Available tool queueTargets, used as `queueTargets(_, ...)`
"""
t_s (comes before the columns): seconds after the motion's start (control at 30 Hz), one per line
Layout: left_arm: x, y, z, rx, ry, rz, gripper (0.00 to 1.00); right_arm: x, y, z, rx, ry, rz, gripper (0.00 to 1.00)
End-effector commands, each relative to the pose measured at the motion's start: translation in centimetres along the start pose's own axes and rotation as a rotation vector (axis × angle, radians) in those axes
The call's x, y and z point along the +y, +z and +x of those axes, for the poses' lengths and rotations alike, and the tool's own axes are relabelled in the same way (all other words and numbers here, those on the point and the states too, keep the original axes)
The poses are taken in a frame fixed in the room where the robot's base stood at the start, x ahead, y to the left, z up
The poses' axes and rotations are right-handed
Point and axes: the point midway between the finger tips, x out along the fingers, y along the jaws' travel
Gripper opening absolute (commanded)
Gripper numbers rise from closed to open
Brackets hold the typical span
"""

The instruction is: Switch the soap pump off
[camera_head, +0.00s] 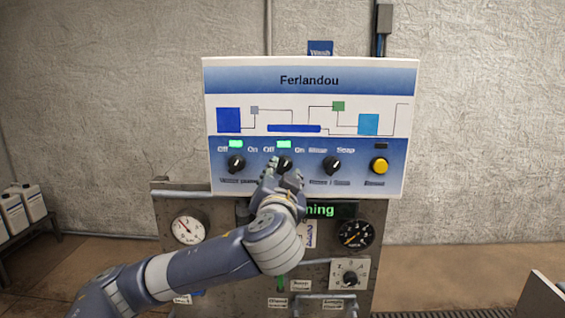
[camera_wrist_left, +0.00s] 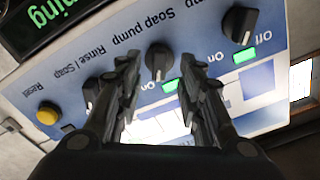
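The soap pump knob (camera_head: 285,161) is a black rotary knob, second from the left on the Ferlandou control panel (camera_head: 390,75), with Off and On marks beside it. A green lamp (camera_head: 284,144) above it is lit. My left gripper (camera_head: 283,174) is in front of the panel at this knob and hides its lower part. In the left wrist view, the panel is upside down and the soap pump knob (camera_wrist_left: 158,60) shows between the two spread fingers of my left gripper (camera_wrist_left: 159,64). I cannot tell whether the fingers touch it. My right gripper is not in view.
A similar knob (camera_head: 236,164) with a lit green lamp is on the left. A rinse/soap knob (camera_head: 332,165) and a yellow reset button (camera_head: 379,166) are on the right. Below are a green text display (camera_head: 335,210) and gauges (camera_head: 188,229). White canisters (camera_head: 14,214) stand far left.

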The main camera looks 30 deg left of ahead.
Motion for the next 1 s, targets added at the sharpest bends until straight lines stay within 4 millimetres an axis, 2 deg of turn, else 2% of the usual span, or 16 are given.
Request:
queueTargets(0.03,-0.3,-0.3,1.0,-0.004,-0.003,0.003,0.35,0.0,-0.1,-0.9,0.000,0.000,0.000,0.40)
queueTargets(0.23,-0.1,-0.2,3.3,-0.001,0.000,0.000,0.35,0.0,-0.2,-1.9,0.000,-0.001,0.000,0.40)
queueTargets(0.6,0.1,0.1,3.9,0.001,0.001,0.000,0.35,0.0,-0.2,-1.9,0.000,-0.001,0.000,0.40)
queueTargets(0.63,0.1,0.1,3.9,0.001,0.001,0.000,0.30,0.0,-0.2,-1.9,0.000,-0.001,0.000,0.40)
queueTargets(0.77,0.1,0.0,3.9,0.001,0.001,0.000,0.01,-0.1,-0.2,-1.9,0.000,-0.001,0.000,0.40)
queueTargets(1.0,0.1,0.1,3.9,0.001,0.001,-0.003,0.00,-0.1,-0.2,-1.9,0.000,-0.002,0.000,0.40)
